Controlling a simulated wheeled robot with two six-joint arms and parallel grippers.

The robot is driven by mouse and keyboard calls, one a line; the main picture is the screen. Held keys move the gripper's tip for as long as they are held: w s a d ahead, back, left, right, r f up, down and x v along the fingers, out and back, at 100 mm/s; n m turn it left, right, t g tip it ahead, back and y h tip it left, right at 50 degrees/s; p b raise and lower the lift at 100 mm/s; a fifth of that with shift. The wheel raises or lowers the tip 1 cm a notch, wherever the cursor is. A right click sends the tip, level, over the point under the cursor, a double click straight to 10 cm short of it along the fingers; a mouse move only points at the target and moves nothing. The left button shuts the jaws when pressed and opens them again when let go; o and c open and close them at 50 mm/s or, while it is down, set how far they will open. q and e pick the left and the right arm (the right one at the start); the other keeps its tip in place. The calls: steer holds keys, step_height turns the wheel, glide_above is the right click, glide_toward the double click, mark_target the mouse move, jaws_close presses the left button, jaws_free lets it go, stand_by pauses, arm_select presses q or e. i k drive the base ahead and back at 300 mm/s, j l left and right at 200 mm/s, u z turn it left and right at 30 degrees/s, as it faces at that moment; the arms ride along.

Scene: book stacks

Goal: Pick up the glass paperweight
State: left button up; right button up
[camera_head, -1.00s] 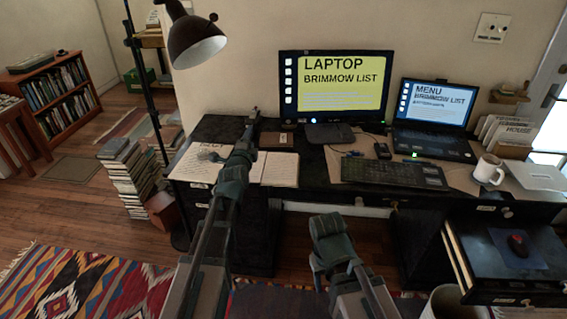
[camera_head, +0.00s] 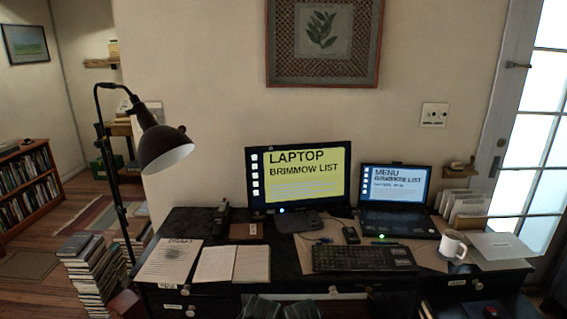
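I cannot make out the glass paperweight in this view. The written sheet (camera_head: 168,262) at the desk's left end and the open notebook (camera_head: 233,264) beside it show no clear glass object on them.
The black desk (camera_head: 190,222) carries a monitor (camera_head: 300,178), a laptop (camera_head: 396,192), a keyboard (camera_head: 362,258) and a white mug (camera_head: 453,246). A lamp (camera_head: 160,146) overhangs the left side. Book stacks (camera_head: 92,276) stand on the floor at left.

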mark_target(172, 252)
steer(key=j+z, duration=0.1)
steer(key=j, duration=0.5)
steer(key=j+z, duration=0.1)
steer(key=j, duration=0.55)
steer(key=k+j+z, duration=0.1)
steer(key=j, duration=0.5)
steer(key=k+j+z, duration=0.1)
steer(key=j, duration=0.5)
steer(key=k+j+z, duration=0.1)
steer(key=j, duration=0.5)
